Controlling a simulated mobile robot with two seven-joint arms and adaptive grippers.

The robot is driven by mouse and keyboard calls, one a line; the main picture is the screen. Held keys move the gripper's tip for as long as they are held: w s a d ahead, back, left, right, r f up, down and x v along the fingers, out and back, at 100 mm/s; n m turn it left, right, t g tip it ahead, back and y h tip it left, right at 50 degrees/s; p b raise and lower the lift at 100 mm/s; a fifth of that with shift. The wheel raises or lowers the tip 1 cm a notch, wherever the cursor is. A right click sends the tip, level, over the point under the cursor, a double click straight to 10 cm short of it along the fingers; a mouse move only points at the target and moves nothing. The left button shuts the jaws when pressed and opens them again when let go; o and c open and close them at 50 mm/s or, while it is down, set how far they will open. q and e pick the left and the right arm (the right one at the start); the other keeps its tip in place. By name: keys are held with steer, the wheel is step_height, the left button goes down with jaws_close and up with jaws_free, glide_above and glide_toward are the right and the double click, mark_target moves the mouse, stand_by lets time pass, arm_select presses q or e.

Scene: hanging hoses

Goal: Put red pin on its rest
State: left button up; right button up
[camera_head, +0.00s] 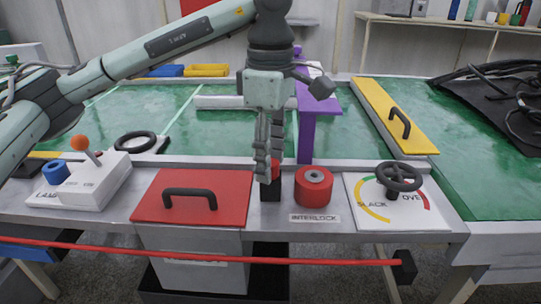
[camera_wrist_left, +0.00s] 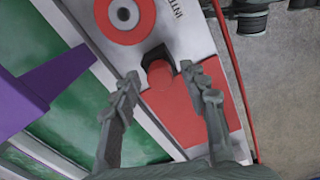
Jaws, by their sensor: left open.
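A red piece that looks like the red pin (camera_head: 276,170) stands upright at a black block (camera_head: 271,193) on the bench's front strip. In the wrist view the red pin (camera_wrist_left: 160,72) lies between the fingertips, with the dark block (camera_wrist_left: 157,53) at its edge. I cannot tell how it is seated. My left gripper (camera_head: 269,162) points down over it, fingers open on either side and partly hiding it; it also shows in the wrist view (camera_wrist_left: 159,76). A red round collar (camera_head: 313,186) with a centre hole stands to the right, above an INTERLOCK label. My right gripper is not in view.
A red plate with a black handle (camera_head: 191,197) lies left of the block. A handwheel (camera_head: 399,177) stands at the right, a purple post (camera_head: 306,130) behind the collar. A lever box (camera_head: 83,181) is at the left. A red bar (camera_head: 200,257) crosses the front.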

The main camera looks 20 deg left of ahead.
arm_select(q)
steer(key=shift+r, duration=0.15)
steer(key=shift+r+p, duration=0.4)
steer(key=shift+r, duration=0.15)
step_height(320, 180, up, 6)
steer(key=shift+r, duration=0.25)
step_height(320, 180, up, 5)
steer(key=shift+f+p, duration=0.1)
steer(key=shift+p, duration=0.55)
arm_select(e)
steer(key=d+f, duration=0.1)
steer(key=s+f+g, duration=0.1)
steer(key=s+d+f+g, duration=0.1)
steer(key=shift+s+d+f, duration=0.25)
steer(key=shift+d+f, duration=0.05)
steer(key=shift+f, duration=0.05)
